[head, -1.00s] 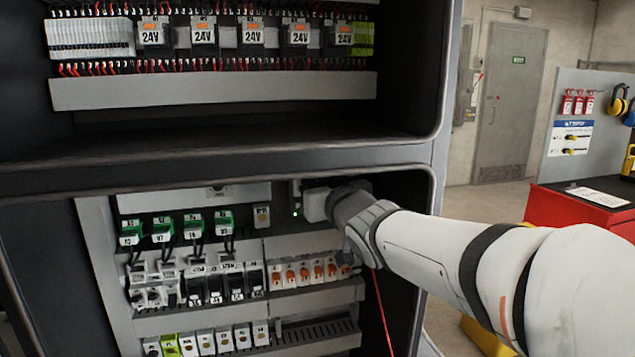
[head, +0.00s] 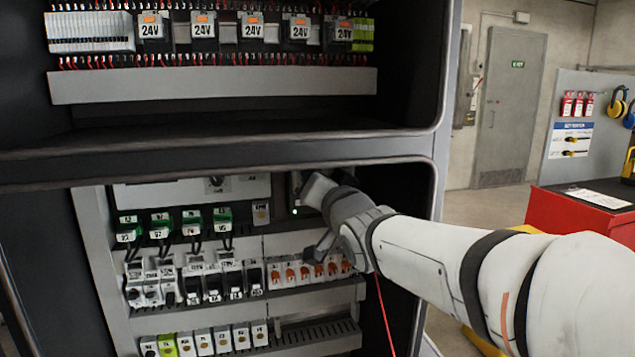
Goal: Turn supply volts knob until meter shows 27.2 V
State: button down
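My gripper (head: 312,212) is at the end of my white arm, inside the lower bay of the cabinet. No meter reading is legible, and the area behind my wrist is hidden.
Below my gripper is a row of orange-marked terminals (head: 310,273). Green-topped modules (head: 176,223) and black-and-white breakers (head: 222,283) stand to the left. A red wire (head: 383,310) hangs under my wrist. The cabinet's right frame (head: 437,190) is close to my arm.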

dwell(0.3)
jog(key=c, duration=1.3)
grip_release()
jog(key=v, duration=0.7)
jog(key=shift+s+d, duration=0.15)
jog(key=shift+s, duration=0.25)
jog(key=shift+f, duration=0.1)
